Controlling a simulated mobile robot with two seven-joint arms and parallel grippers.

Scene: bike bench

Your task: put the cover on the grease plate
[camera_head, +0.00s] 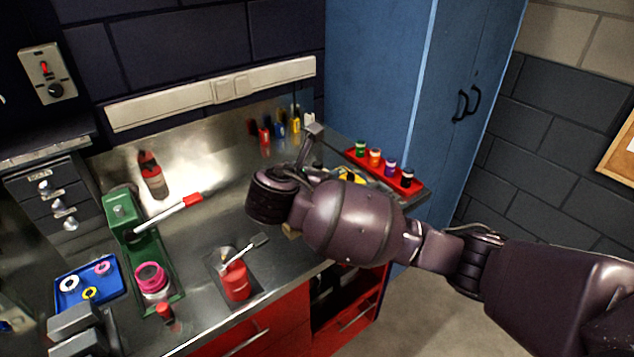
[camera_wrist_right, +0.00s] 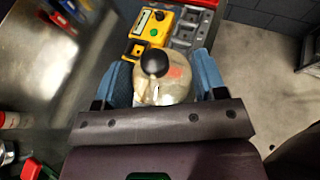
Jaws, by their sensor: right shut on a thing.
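The cover is a pale, see-through-looking dome with a black knob (camera_wrist_right: 154,62), seen in the right wrist view. My right gripper (camera_wrist_right: 165,82) has its two blue fingers on either side of the dome (camera_wrist_right: 178,86) and is shut on it. An orange-red patch shows on or through the dome; I cannot tell which. In the head view my right arm hides most of this gripper and the cover. I cannot make out the grease plate clearly in either view, nor whether it lies under the cover.
A yellow device (camera_wrist_right: 151,24) stands just beyond the cover. A red tray (camera_head: 412,188) of small jars is near the blue cabinet. A red pot (camera_head: 236,283) with a brush, a green stand (camera_head: 122,212) and a blue tray (camera_head: 75,302) occupy the left bench.

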